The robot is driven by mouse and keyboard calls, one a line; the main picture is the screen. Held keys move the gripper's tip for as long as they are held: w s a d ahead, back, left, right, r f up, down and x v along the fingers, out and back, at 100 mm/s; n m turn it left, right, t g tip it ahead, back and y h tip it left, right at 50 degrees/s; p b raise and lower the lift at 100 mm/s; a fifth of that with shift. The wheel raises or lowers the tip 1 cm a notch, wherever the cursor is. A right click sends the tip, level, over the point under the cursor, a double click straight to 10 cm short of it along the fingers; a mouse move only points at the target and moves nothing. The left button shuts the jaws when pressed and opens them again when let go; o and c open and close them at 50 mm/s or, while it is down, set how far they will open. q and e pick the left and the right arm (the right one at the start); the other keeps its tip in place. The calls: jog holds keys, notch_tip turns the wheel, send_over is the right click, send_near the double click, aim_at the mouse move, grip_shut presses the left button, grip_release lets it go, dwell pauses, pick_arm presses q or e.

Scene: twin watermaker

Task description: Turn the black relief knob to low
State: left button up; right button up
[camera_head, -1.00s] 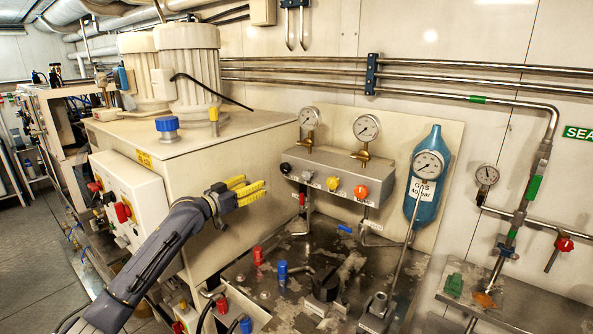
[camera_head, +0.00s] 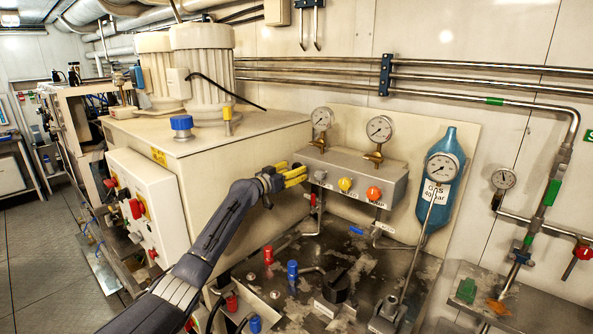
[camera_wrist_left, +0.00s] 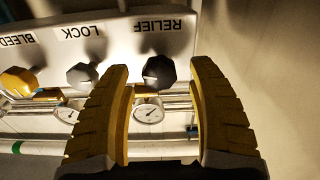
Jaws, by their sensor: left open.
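The black relief knob (camera_wrist_left: 158,72) shows in the left wrist view under a label reading RELIEF, which appears upside down. My left gripper (camera_head: 296,174) has yellow fingers and is in front of the left end of the grey valve box (camera_head: 358,170). It hides the black knob in the head view. In the left wrist view the open fingers (camera_wrist_left: 160,68) appear on either side of the black knob, with a gap at each side. I cannot tell how far the knob is from the fingertips. My right gripper is out of view.
A grey LOCK knob (camera_wrist_left: 83,75) and a yellow BLEED knob (camera_wrist_left: 18,82) sit beside the relief knob. An orange knob (camera_head: 374,193) is further right on the box. Gauges (camera_head: 380,128) stand above. A large beige cabinet (camera_head: 235,150) is close to the left arm.

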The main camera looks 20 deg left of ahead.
pick_arm(q)
jog(key=shift+x, duration=0.85)
grip_shut()
